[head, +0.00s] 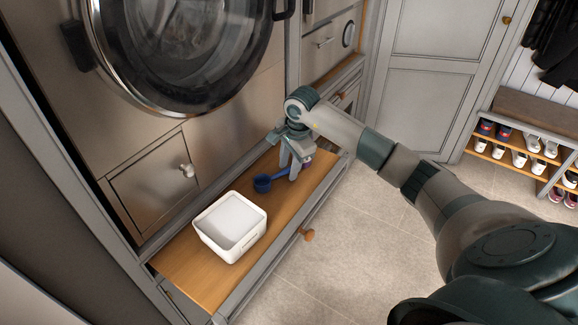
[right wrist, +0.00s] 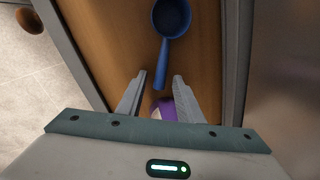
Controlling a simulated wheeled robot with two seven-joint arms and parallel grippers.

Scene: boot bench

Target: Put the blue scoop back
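The blue scoop (head: 262,184) lies on the wooden shelf, its handle pointing right toward my right gripper. In the right wrist view its bowl (right wrist: 171,18) is at the top and its handle runs down to between the fingertips. My right gripper (head: 293,175) points down over the handle end. Its fingers (right wrist: 159,80) are apart, with a gap on both sides of the handle. An open white tub (head: 207,237) with white contents stands on the shelf, left of the scoop. My left gripper is not in view.
A purple and white thing (right wrist: 165,106) lies behind the fingers, mostly hidden. The wooden shelf (head: 190,268) has bare room around the tub. A round-door machine (head: 190,40) stands above. A shoe rack (head: 520,145) is far right.

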